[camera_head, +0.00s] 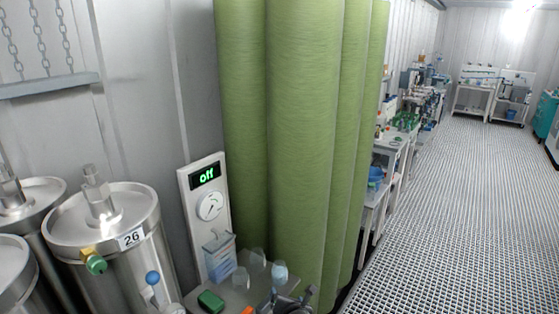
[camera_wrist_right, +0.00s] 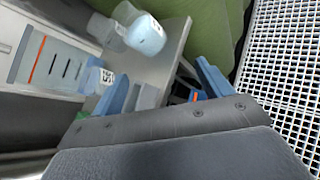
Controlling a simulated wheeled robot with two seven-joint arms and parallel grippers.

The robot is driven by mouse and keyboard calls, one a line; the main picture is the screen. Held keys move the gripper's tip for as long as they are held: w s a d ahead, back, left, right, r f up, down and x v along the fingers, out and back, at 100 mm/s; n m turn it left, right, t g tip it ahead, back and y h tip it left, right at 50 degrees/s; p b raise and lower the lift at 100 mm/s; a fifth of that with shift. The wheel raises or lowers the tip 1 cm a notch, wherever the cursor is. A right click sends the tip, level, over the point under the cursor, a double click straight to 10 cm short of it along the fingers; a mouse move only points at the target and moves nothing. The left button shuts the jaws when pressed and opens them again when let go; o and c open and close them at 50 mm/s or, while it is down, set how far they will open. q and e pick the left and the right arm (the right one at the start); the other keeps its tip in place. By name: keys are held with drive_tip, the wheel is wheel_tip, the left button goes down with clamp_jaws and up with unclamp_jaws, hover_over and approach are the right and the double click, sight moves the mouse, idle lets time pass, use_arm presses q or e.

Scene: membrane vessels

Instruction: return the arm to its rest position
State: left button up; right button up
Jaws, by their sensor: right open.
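My right gripper (camera_head: 292,299) is at the bottom edge of the head view, beside the small grey shelf (camera_head: 238,295), and only part of it shows. In the right wrist view my right gripper (camera_wrist_right: 163,82) has its two blue fingers spread apart. I see nothing held between them. The shelf also shows in the wrist view (camera_wrist_right: 160,48), with a white-blue cup (camera_wrist_right: 146,35) on it beyond the fingers. My left gripper is in neither view.
Steel vessels, one labelled 26 (camera_head: 128,262), stand at the left. A wall panel (camera_head: 205,215) reads "off". The shelf holds cups (camera_head: 279,273) and a green block (camera_head: 210,301). A green curtain (camera_head: 300,130) hangs behind it. The grating floor (camera_head: 460,210) at right is clear.

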drive_tip(key=s+d+m+g+h, duration=0.1)
drive_tip(key=s+d+m+g, duration=0.2)
drive_tip(key=s+d+m, duration=0.6)
drive_tip(key=s+d+f+m+g, duration=0.1)
drive_tip(key=s+d+m+g, duration=0.25)
drive_tip(key=s+m, duration=1.05)
drive_tip(key=s+d+m+g+h, duration=0.15)
drive_tip(key=s+d+m, duration=0.55)
drive_tip(key=s, duration=0.9)
wheel_tip(320, 180, down, 28)
drive_tip(key=w+a+r+g+b, duration=0.1)
drive_tip(key=w+a, duration=0.1)
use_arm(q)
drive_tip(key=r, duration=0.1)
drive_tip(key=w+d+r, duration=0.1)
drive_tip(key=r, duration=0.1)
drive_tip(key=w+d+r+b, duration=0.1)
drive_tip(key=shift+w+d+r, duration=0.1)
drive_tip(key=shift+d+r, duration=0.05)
use_arm(e)
drive_tip(key=s+f, duration=0.4)
drive_tip(key=f, duration=0.7)
drive_tip(key=s+f+g, duration=0.1)
drive_tip(key=s+f, duration=0.2)
drive_tip(key=f, duration=0.9)
drive_tip(key=shift+s+a+f+y, duration=0.2)
drive_tip(key=shift+s+f+y, duration=0.05)
drive_tip(key=shift+s+y, duration=0.2)
